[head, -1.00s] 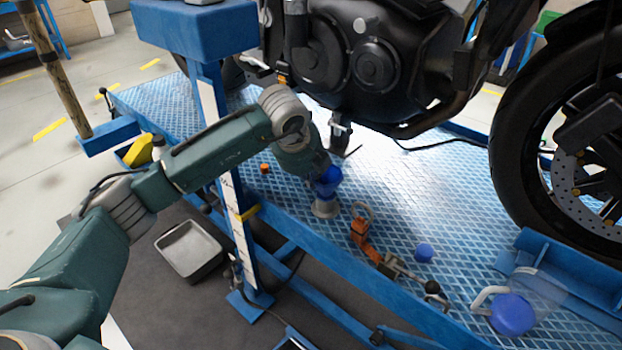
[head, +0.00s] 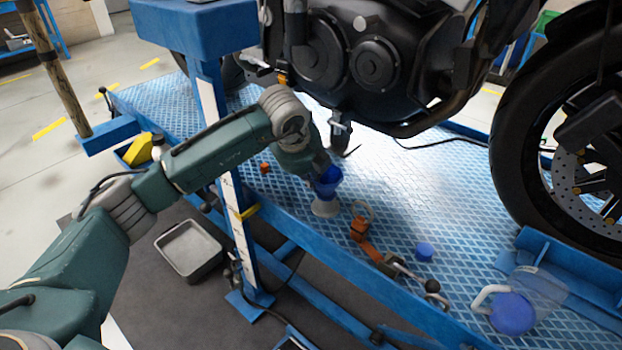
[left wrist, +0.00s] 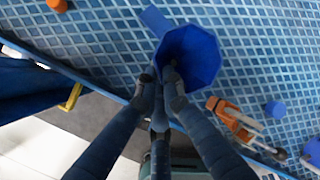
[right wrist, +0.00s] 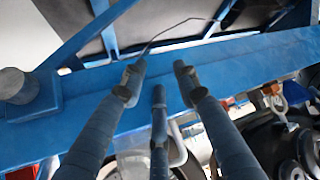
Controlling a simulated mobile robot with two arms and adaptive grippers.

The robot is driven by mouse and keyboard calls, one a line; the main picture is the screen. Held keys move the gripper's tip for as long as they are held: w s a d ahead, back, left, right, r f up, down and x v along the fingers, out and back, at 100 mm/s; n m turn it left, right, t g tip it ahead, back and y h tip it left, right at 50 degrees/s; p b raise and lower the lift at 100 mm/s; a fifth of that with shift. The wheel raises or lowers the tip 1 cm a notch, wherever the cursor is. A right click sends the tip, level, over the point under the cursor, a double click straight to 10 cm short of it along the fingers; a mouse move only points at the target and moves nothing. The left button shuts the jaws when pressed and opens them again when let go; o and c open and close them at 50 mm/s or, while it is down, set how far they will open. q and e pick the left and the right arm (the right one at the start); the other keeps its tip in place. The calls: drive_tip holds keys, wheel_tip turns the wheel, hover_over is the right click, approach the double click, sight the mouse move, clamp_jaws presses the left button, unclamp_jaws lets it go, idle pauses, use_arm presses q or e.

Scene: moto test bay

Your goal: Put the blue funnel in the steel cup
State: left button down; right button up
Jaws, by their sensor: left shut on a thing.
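The blue funnel (head: 328,179) is in my left gripper (head: 322,168), just above the steel cup (head: 325,208) in the head view. The cup stands upright on the blue platform, and the funnel's lower end overlaps its mouth in the picture. I cannot tell whether the spout is inside the cup. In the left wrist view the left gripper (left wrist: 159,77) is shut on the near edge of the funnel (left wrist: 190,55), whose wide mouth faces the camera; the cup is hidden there. My right gripper (right wrist: 160,72) shows only in the right wrist view, open and empty.
An orange strap with a buckle (head: 359,229) lies right of the cup. A blue cap (head: 424,250) and a clear jug with a blue part (head: 512,313) lie farther right. The motorcycle engine (head: 370,65) hangs behind. A blue post (head: 232,190) stands left, near my arm.

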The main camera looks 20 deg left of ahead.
use_arm(q)
drive_tip(key=c, duration=1.8)
unclamp_jaws()
drive_tip(key=shift+r, duration=0.15)
